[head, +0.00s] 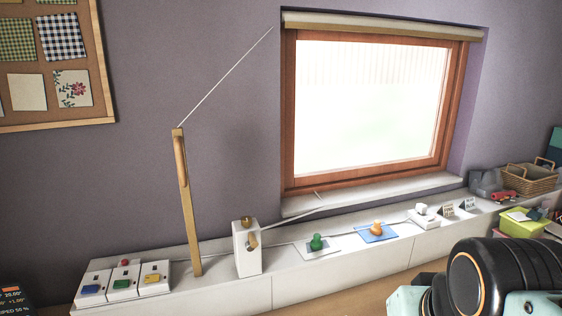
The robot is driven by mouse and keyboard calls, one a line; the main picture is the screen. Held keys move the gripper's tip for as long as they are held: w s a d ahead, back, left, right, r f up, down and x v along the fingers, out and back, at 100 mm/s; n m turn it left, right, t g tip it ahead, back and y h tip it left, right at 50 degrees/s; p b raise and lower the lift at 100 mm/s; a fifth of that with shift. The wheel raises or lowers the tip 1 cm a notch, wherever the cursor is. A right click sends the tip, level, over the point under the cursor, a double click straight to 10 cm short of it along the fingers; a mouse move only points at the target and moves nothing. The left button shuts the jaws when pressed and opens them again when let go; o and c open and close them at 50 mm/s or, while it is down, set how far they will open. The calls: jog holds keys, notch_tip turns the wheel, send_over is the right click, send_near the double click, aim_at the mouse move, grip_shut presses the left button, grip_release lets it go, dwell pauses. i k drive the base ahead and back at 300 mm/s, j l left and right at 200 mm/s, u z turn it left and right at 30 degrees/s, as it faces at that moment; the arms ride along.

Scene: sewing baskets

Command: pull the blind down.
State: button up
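The blind (380,26) is a cream roll, rolled up along the top of the wood-framed window (370,100); the glass below it is uncovered. A thin pale cord (226,76) slants from near the window's upper left corner down to the top of an upright wooden post (188,220). A wooden piece like a handle or lever (181,160) lies along the post's upper part. A white box (247,258) with a brass-coloured round knob on top and another on its front stands right of the post. My gripper is not in view; only part of my arm shows at lower right.
White switch boxes (122,284) with coloured knobs stand left of the post. Green and orange knobs on plates (316,243) (377,230) and a white device (424,217) line the ledge. Baskets (528,179) stand at far right. A corkboard (104,55) hangs upper left.

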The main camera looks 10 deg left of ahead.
aim_at(181, 169)
jog(key=u, duration=1.25)
jog(key=i+j+z, duration=0.2)
jog(key=j, duration=0.15)
jog(key=j+z, duration=0.2)
jog(key=j, duration=0.15)
jog(key=k+j+u, duration=0.1)
jog(key=i+z, duration=0.1)
